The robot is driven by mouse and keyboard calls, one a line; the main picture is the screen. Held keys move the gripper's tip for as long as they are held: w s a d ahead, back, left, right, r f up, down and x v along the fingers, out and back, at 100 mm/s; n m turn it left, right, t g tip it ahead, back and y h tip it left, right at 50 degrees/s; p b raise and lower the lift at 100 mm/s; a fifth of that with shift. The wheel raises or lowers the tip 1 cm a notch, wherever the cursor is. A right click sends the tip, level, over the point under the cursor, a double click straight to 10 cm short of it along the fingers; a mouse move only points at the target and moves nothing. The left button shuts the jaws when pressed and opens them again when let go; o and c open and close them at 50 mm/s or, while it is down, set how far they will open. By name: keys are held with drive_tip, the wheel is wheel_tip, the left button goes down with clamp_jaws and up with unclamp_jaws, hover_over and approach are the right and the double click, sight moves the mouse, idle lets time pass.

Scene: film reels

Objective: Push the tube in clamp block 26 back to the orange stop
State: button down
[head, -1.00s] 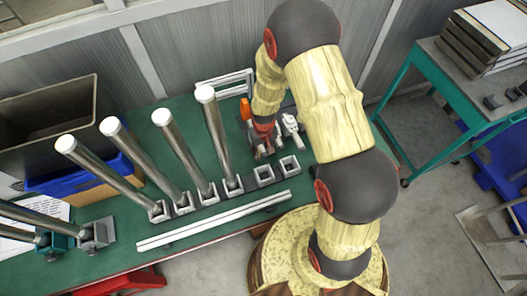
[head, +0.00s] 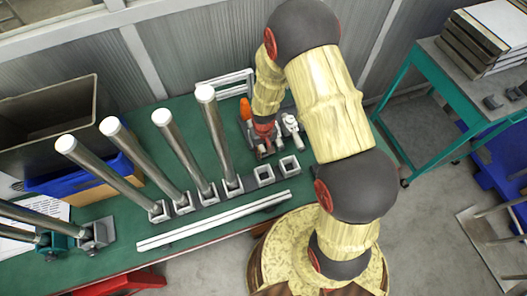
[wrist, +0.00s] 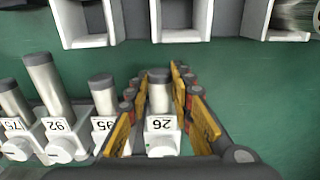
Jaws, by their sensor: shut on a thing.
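Clamp block 26 (wrist: 162,140) is a white block with a "26" label, in the middle of the wrist view. Its short grey tube (wrist: 160,98) points away from the camera. My gripper (wrist: 159,76) has its yellow-padded fingers on both sides of this tube and is shut on it. In the head view my gripper (head: 262,142) is low over the green bench, and my arm hides part of the area. An orange piece (head: 245,108) shows just behind it; I cannot tell whether this is the stop.
Clamp blocks 95 (wrist: 105,128) and 92 (wrist: 62,138) stand to the left in the wrist view, with tubes. Open square holders (wrist: 180,20) line the top. In the head view, several tall steel tubes (head: 180,150) lean left of my gripper, and white rails (head: 215,222) lie in front.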

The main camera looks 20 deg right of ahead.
drive_tip(key=w, duration=0.4)
drive_tip(key=shift+b, duration=0.3)
drive_tip(key=c, duration=1.5)
unclamp_jaws()
drive_tip(key=shift+c, duration=0.2)
wheel_tip(320, 180, up, 12)
drive_tip(key=shift+s, duration=0.1)
